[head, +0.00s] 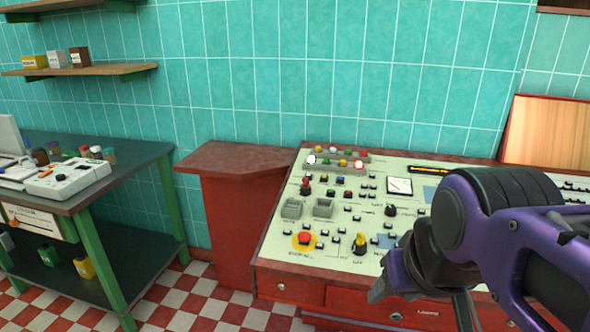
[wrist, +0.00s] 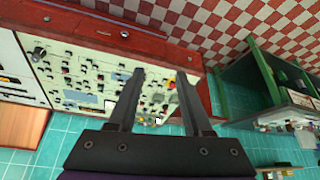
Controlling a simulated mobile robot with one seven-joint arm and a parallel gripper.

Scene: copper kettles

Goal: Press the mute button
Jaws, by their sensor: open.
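The control panel (head: 283,228) has a cream top with many small buttons, knobs and lamps on a red cabinet. Its labels are too small to read, so I cannot tell which button is mute. A large red button on a yellow disc (head: 304,238) is at the front left. My gripper (head: 425,305) is over the panel's front right part and hides some controls there. In the wrist view my gripper (wrist: 160,74) has two spread, empty fingers, with the panel (wrist: 55,62) behind them.
A red side cabinet (head: 240,210) adjoins the panel's left. A green-framed table (head: 115,192) with devices and jars stands at the far left. Wall shelves (head: 85,70) hold small boxes. A wooden board (head: 545,132) leans at the back right. The checkered floor (head: 190,295) is clear.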

